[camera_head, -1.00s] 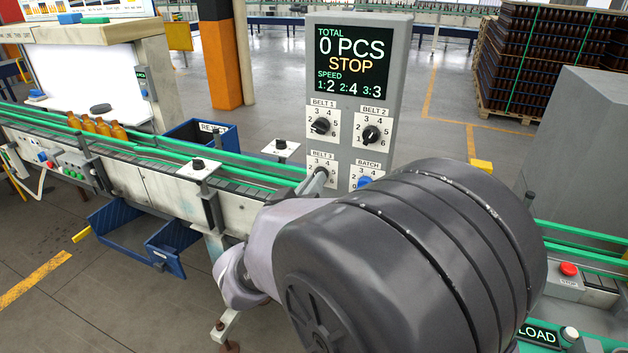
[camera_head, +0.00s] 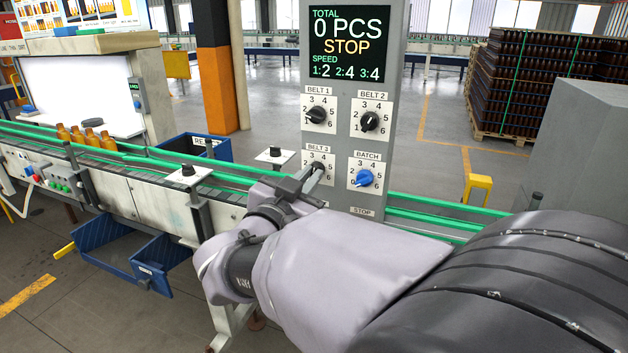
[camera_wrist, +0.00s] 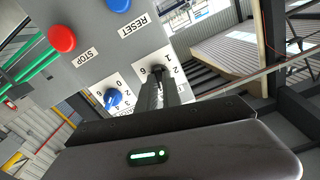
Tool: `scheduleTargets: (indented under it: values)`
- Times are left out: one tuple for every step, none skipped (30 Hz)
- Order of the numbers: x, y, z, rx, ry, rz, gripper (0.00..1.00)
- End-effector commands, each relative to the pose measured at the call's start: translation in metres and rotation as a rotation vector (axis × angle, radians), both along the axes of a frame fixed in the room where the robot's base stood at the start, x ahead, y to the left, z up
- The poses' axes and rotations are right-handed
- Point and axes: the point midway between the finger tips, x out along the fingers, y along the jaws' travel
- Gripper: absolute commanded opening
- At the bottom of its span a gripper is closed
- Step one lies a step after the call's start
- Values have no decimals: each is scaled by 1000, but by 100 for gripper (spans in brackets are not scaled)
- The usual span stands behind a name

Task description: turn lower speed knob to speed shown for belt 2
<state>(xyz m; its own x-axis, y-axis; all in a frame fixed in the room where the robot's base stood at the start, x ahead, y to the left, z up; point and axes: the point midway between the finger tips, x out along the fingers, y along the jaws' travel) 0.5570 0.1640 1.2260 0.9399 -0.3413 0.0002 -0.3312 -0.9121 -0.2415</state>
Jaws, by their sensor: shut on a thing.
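A grey control panel (camera_head: 395,110) stands upright with a screen (camera_head: 350,45) on top. The screen reads TOTAL 0 PCS, STOP, and speeds 1:2, 2:4, 3:4. The lower speed knob, labelled BELT 3 (camera_head: 318,164), sits at the lower left of the panel and is partly hidden by my gripper (camera_head: 313,176). My gripper is shut on this knob. In the wrist view the fingers of my gripper (camera_wrist: 158,82) reach the black knob (camera_wrist: 156,70) on its white dial plate. The knob's exact pointing is hard to make out.
The BELT 1 knob (camera_head: 316,115) and BELT 2 knob (camera_head: 369,122) are above. The blue BATCH knob (camera_head: 364,178) is just right of my gripper. A red STOP button (camera_wrist: 62,38) and blue RESET button (camera_wrist: 118,5) are also on the panel. A green-railed conveyor (camera_head: 230,176) runs behind.

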Motion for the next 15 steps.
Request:
scheduleTargets:
  values:
    - [0,0,-4,28,-9,-1,0]
    - [0,0,-4,43,-14,-1,0]
    - [0,0,-4,63,-22,-1,0]
    - [0,0,-3,77,-27,-1,0]
    - [0,0,-3,90,-32,0,0]
    - [0,0,-3,106,-37,0,0]
    - [0,0,-3,118,-42,0,0]
    - [0,0,-3,128,-44,1,0]
    - [0,0,-2,139,-48,1,0]
    - [0,0,-2,146,-51,1,0]
    - [0,0,-2,154,-54,1,0]
    - [0,0,-2,161,-57,1,0]
    - [0,0,-2,167,-59,1,0]
    - [0,0,-2,171,-60,1,0]
    - [0,0,-1,175,-61,1,0]
